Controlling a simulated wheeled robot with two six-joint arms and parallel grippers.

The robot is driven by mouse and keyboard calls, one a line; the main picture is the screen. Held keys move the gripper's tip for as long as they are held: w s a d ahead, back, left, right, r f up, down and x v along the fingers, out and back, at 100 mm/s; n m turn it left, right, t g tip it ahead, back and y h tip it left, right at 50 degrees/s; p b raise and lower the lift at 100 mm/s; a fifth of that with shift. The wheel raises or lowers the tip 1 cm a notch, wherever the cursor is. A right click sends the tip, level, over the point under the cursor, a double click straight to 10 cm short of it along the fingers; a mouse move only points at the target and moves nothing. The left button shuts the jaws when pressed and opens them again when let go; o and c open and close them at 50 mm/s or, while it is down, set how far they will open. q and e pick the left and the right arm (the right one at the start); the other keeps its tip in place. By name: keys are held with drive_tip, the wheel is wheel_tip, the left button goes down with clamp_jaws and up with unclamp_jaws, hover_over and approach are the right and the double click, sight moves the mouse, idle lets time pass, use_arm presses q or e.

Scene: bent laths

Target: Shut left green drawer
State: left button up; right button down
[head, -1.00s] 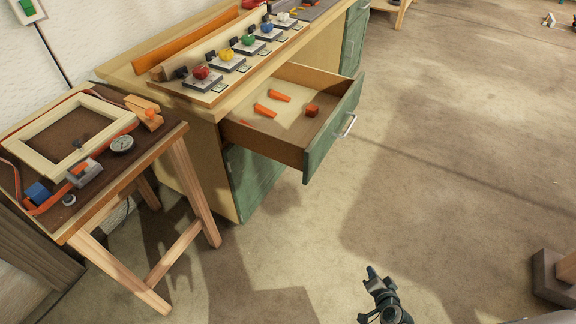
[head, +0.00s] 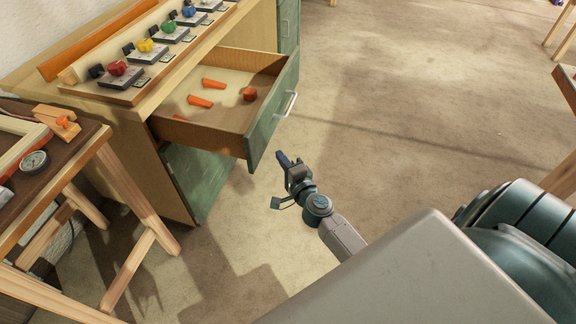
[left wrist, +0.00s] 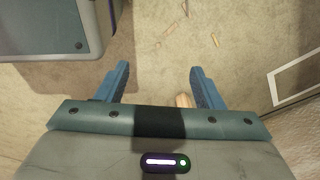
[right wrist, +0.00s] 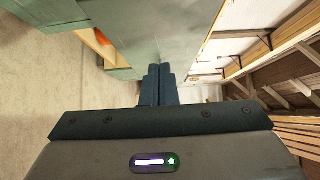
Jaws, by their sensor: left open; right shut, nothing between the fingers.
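The left green drawer (head: 273,112) is pulled open from the wooden bench, with a pale handle (head: 290,103) on its green front. Several orange pieces (head: 201,102) lie inside it. My right gripper (head: 284,160) is shut and empty, just in front of and below the drawer front. In the right wrist view its closed fingers (right wrist: 158,78) point at a green panel (right wrist: 150,30); I cannot tell whether they touch it. My left gripper (left wrist: 160,80) shows only in the left wrist view, open and empty above the floor.
A small wooden table (head: 75,150) with a gauge (head: 34,162) and clamp stands left of the bench. A board with several coloured knobs (head: 145,45) lies on the bench top. Another green front (head: 200,175) is below the open drawer.

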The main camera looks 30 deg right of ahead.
sight(259, 141)
drive_tip(key=w, duration=0.1)
drive_tip(key=w+a, duration=0.1)
drive_tip(key=w, duration=0.3)
drive_tip(key=shift+a, duration=0.4)
drive_tip(key=shift+w+a, duration=0.3)
drive_tip(key=shift+w, duration=0.05)
use_arm(q)
drive_tip(key=shift+s+f, duration=0.4)
drive_tip(key=shift+f, duration=0.05)
